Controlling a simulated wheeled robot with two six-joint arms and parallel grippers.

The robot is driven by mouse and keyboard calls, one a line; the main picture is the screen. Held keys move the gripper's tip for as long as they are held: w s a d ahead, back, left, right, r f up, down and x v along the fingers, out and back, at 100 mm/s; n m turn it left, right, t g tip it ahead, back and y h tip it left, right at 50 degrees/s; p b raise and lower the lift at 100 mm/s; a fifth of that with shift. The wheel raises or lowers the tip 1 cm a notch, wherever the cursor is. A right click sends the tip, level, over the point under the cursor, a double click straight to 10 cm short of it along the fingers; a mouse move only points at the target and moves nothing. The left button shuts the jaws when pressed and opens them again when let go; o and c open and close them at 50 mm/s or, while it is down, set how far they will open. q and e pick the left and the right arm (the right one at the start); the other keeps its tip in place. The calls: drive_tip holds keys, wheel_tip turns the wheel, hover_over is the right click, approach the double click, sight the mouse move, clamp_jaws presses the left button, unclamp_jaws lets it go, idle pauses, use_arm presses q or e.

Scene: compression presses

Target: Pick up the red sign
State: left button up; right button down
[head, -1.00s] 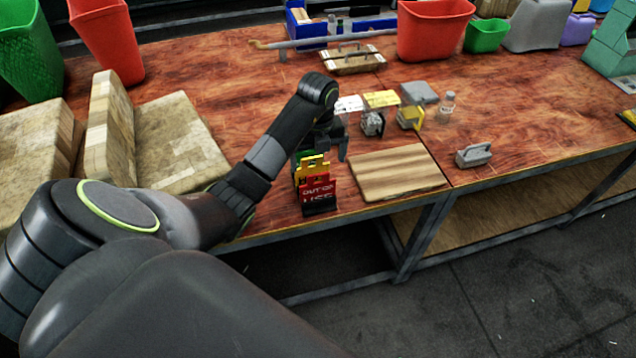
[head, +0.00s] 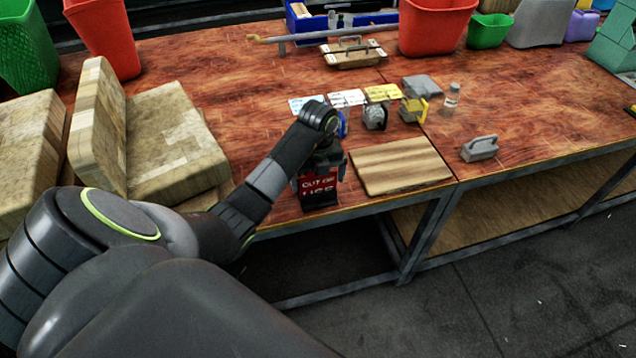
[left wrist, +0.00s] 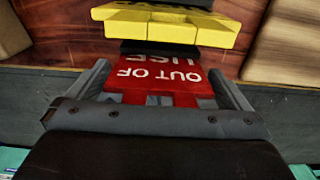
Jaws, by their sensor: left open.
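The red sign (head: 318,187) reads "OUT OF USE" in white and stands in a dark holder at the table's front edge. In the left wrist view the red sign (left wrist: 155,82) lies between the two fingers of my left gripper (left wrist: 165,85). The fingers are apart, one on each side of it; I cannot tell whether they touch it. In the head view my left gripper (head: 320,168) is right above the sign and hides its top. A yellow sign (left wrist: 165,27) stands behind the red one in the left wrist view. My right gripper is not in view.
A striped wooden board (head: 400,166) lies just right of the sign. Padlock-like devices (head: 375,117) and small cards (head: 346,98) lie behind. Wooden blocks (head: 175,135) stand at the left. A grey handled block (head: 480,148) is at the right.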

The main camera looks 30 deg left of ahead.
use_arm(q)
drive_tip(key=shift+f, duration=0.2)
drive_tip(key=c, duration=0.7)
drive_tip(key=shift+r, duration=0.15)
